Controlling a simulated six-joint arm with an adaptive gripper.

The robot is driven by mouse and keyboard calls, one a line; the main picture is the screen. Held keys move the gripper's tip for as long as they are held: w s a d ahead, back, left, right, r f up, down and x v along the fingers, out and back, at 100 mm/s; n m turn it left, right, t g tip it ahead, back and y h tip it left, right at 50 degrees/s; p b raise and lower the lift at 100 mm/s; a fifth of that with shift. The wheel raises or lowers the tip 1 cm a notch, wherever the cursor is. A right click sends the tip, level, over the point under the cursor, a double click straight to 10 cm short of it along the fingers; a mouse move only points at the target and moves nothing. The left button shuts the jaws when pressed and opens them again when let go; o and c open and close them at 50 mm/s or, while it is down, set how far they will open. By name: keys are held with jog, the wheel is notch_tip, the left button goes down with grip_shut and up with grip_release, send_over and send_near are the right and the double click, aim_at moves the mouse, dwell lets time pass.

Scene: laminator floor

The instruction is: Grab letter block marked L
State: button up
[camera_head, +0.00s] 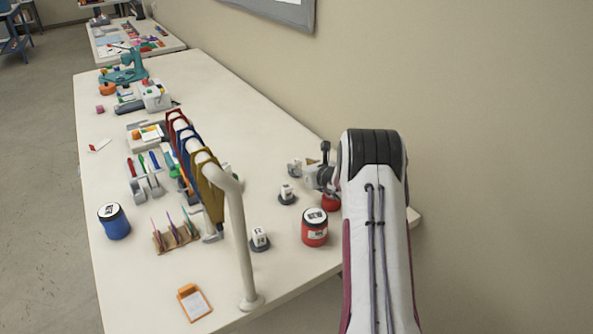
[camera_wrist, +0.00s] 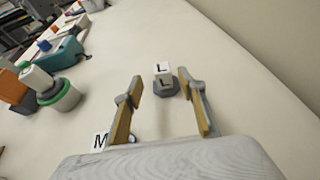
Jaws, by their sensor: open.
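The block marked L (camera_wrist: 163,70) is white with a black letter on its top and front faces. It sits upright on a dark grey round base (camera_wrist: 166,89) on the table. My gripper (camera_wrist: 160,78) is open and empty in the wrist view, its two tan-padded fingers apart. The L block shows between the fingertips, slightly beyond them; I see no contact. In the head view my gripper (camera_head: 314,177) is low over the right side of the table, partly hidden by my arm. No L can be read there.
A block marked M (camera_wrist: 100,141) is close by the left finger in the wrist view. A green-ringed stack (camera_wrist: 62,97) stands at left. In the head view, a red jar (camera_head: 315,228), a lettered block (camera_head: 260,237) and a rail (camera_head: 241,240) stand near. The wall bounds the right.

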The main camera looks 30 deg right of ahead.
aim_at(297, 160)
jog(key=shift+w, duration=0.15)
jog(key=shift+d+r+x, duration=0.1)
jog(key=shift+x, duration=0.55)
jog(key=shift+d+r+x, duration=0.1)
jog(key=shift+x, duration=1.75)
jog(key=shift+r, duration=0.1)
grip_shut()
